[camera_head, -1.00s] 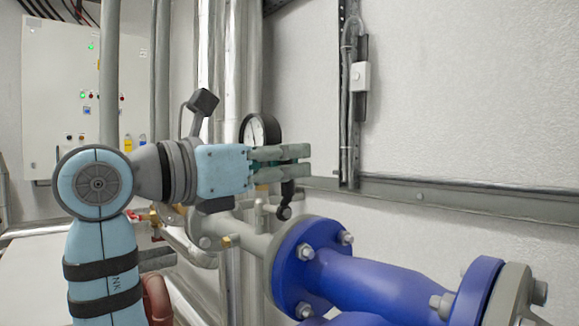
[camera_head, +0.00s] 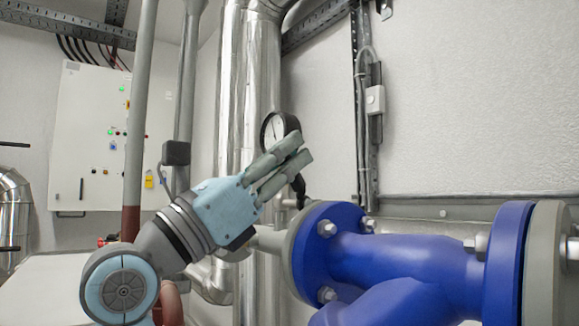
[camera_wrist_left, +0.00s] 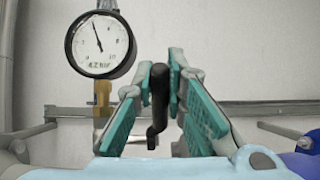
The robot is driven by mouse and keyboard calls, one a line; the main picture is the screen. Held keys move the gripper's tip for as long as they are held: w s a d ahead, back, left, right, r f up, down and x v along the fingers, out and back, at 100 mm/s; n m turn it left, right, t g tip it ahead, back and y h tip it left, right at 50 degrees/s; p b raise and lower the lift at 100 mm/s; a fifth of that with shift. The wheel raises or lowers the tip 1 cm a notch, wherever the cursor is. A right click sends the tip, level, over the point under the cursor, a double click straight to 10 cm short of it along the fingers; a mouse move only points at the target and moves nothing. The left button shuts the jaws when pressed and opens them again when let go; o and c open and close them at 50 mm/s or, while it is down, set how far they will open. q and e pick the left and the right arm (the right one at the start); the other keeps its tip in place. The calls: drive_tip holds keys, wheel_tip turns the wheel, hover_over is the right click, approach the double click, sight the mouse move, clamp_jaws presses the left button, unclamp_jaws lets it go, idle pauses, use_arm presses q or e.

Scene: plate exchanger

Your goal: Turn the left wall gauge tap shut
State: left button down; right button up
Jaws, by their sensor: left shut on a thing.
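The round wall gauge (camera_head: 279,129) has a white dial and black rim. It also shows at upper left in the left wrist view (camera_wrist_left: 100,45). My left gripper (camera_head: 299,150) points up and to the right, its fingers just in front of the gauge's lower right edge. In the left wrist view the black tap handle (camera_wrist_left: 158,98) stands between the two teal finger pads, and the gripper is shut on it. In the head view the handle's lower part (camera_head: 299,188) shows below the fingers. The tap's body is mostly hidden. My right gripper is out of view.
A blue flanged pipe (camera_head: 400,255) fills the lower right, close to the gripper. Silver vertical pipes (camera_head: 249,70) stand behind the arm. A white control cabinet (camera_head: 85,150) hangs on the left. A grey rail runs along the right wall.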

use_arm(q)
drive_tip(key=shift+f, duration=0.1)
idle(0.3)
drive_tip(key=c, duration=1.9)
unclamp_jaws()
drive_tip(key=shift+a, duration=0.15)
drive_tip(key=v, duration=1.2)
